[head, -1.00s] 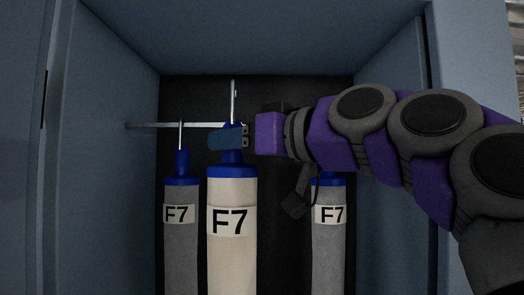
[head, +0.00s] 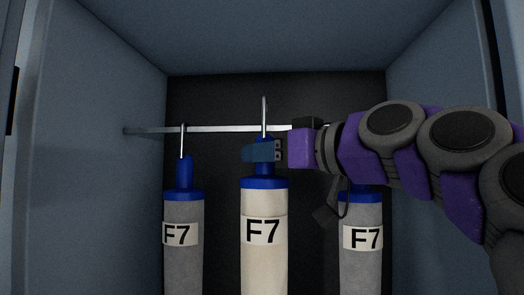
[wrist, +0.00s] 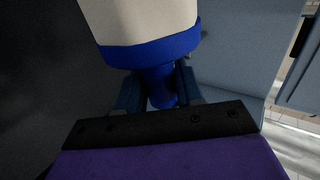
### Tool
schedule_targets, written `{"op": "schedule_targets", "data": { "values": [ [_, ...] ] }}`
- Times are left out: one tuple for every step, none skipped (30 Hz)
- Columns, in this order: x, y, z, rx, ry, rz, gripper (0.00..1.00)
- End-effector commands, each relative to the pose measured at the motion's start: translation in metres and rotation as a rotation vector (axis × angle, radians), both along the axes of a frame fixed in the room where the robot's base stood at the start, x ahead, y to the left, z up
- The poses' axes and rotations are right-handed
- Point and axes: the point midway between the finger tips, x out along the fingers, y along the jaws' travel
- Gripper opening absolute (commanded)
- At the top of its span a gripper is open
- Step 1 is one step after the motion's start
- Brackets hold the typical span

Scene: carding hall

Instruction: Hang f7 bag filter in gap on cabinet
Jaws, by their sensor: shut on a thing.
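The cream F7 bag filter (head: 264,212) has a blue collar and neck and a metal hook on top. My gripper (head: 262,151) is shut on its blue neck, which also shows between the fingers in the wrist view (wrist: 160,88). The filter hangs upright between two grey F7 filters, the left one (head: 184,220) and the right one (head: 360,240). The rail (head: 210,129) crosses the cabinet (head: 80,180) behind or at the cream filter's hook. The hook's top stands above rail height; I cannot tell whether it is over the rail.
Cabinet walls stand close on the left and right (head: 440,90), with a ceiling above. My arm comes in from the right, in front of the right grey filter and covering its hook. A narrow space separates the cream filter from each neighbour.

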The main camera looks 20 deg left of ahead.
Motion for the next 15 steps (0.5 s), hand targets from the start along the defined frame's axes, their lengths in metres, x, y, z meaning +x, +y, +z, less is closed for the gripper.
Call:
{"op": "schedule_targets", "data": {
  "values": [
    [0.004, 0.0, 0.001, 0.002, 0.001, -0.001, 0.0],
    [0.006, 0.0, 0.001, 0.002, 0.001, -0.001, 0.0],
    [0.009, 0.001, 0.002, 0.002, 0.001, -0.001, 0.0],
    [0.011, 0.002, 0.002, 0.002, 0.001, -0.002, 0.0],
    [0.013, 0.003, 0.002, 0.001, 0.002, -0.002, 0.0],
    [0.016, 0.004, 0.002, 0.001, 0.002, -0.002, 0.0],
    [0.018, 0.005, 0.002, 0.0, 0.001, -0.001, 0.0],
    [0.02, 0.006, 0.002, 0.001, 0.001, -0.001, 0.0],
    [0.022, 0.007, 0.002, 0.001, 0.001, -0.001, 0.0],
    [0.025, 0.008, 0.002, 0.0, 0.001, -0.001, 0.0],
    [0.026, 0.009, 0.002, 0.001, 0.0, -0.001, 0.0],
    [0.029, 0.01, 0.002, 0.0, 0.0, -0.001, 0.0],
    [0.031, 0.01, 0.002, 0.001, 0.0, -0.001, 0.0],
    [0.033, 0.011, 0.002, 0.0, 0.0, -0.001, 0.0],
    [0.036, 0.011, 0.002, 0.0, 0.0, -0.001, 0.0]
  ]
}}
